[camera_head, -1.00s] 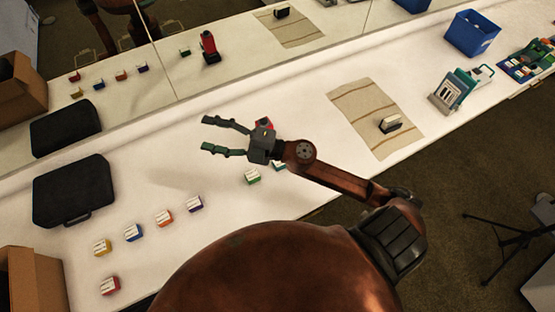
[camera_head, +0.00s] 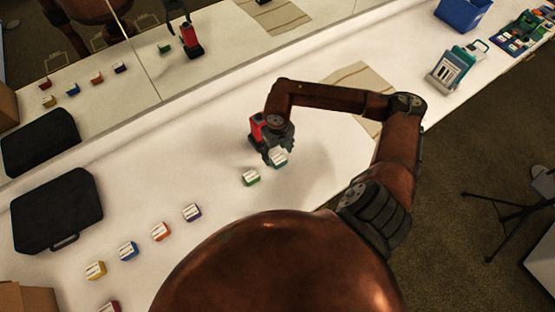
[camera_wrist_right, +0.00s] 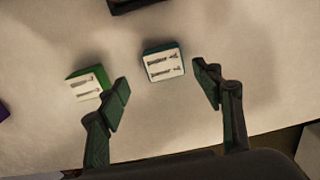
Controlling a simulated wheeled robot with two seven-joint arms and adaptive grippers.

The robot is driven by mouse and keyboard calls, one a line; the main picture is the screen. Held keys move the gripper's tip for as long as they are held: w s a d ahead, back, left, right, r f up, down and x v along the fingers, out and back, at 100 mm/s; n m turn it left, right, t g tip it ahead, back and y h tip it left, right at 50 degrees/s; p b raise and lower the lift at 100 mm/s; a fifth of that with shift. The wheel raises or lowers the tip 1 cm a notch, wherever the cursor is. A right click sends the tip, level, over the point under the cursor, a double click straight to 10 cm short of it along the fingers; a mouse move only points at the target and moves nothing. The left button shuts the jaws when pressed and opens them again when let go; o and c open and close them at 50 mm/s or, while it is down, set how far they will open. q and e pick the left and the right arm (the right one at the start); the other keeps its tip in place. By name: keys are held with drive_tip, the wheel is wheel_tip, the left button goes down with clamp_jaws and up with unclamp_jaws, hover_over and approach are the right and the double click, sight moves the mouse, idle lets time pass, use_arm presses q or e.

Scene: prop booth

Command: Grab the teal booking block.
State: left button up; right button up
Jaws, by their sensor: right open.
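The teal booking block (camera_head: 279,159) is a small block with a white, printed top on the white counter, partly covered by my right gripper in the head view. In the right wrist view the teal block (camera_wrist_right: 163,62) lies ahead of and between the fingertips, nearer the right finger, with no contact that I can see. My right gripper (camera_head: 273,156) points down over it, and in the wrist view the right gripper (camera_wrist_right: 165,85) is open and empty. The green block (camera_head: 251,177) is just left of it; in the wrist view the green block (camera_wrist_right: 86,84) is close to the left fingertip. My left gripper is not seen.
A red device (camera_head: 257,127) stands right behind my right gripper. Purple (camera_head: 191,212), orange (camera_head: 160,231), blue (camera_head: 128,251) and yellow (camera_head: 95,270) blocks run to the lower left. A black case (camera_head: 55,210) lies at left. A mirror lines the back.

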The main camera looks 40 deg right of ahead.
sight(279, 159)
drive_tip(key=f, duration=0.5)
drive_tip(key=shift+w+d+f, duration=0.1)
drive_tip(key=shift+d+f, duration=0.1)
drive_tip(key=shift+d, duration=0.2)
drive_tip(key=c, duration=1.2)
